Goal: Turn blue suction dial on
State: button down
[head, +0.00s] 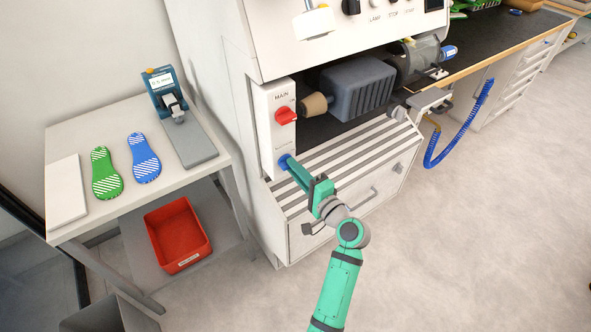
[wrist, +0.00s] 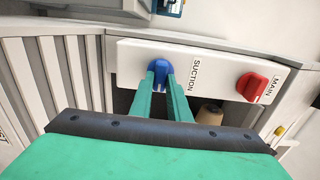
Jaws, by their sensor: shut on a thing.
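The blue suction dial (head: 284,162) is on the lower part of the white panel on the machine's front. It also shows in the wrist view (wrist: 159,76), beside the label SUCTION. My gripper (head: 288,165) has its fingertips at the dial. In the wrist view, the two green fingers (wrist: 163,88) are shut on the dial's blue grip, one on each side. The fingers hide the lower part of the dial, so its exact angle is hard to read.
A red main dial (head: 285,115) sits above the blue one on the same panel (head: 268,140). A grey motor (head: 352,87) and a striped grille (head: 345,150) are close on the right. A side table (head: 215,180) with a green and a blue insole stands left.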

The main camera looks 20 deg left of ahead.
jog(key=shift+f, duration=0.1)
jog(key=c, duration=1.7)
grip_release()
jog(key=shift+s, duration=0.1)
jog(key=v, duration=1)
jog(key=shift+s+d, duration=0.25)
jog(key=shift+d, duration=0.05)
